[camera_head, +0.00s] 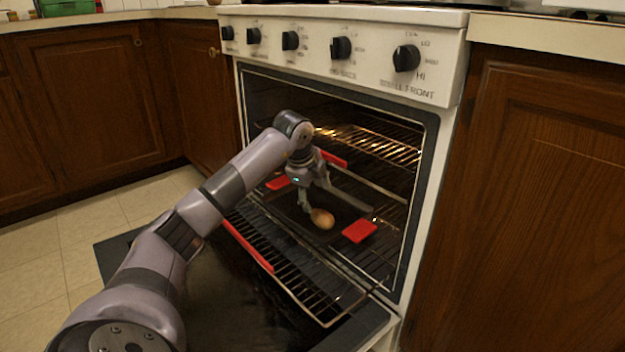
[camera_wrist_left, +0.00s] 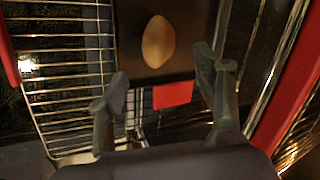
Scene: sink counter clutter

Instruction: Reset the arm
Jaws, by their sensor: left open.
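My left arm reaches from the left into the open oven. My left gripper (camera_head: 316,196) is open above the dark baking tray (camera_head: 345,213), close to a brown, egg-shaped item (camera_head: 322,218). In the left wrist view, the two fingers of the left gripper (camera_wrist_left: 163,82) are spread apart with nothing between them. The brown item (camera_wrist_left: 158,42) lies on the tray beyond the fingertips, apart from them. The tray has red grips, one (camera_head: 359,231) at its front right. My right gripper is not in view.
The oven door (camera_head: 225,300) is folded down. A wire rack (camera_head: 290,270) with a red edge strip (camera_head: 248,246) sticks out over it. Another rack (camera_head: 375,145) is higher inside. Wooden cabinets (camera_head: 530,200) flank the oven; the tiled floor (camera_head: 35,260) at left is clear.

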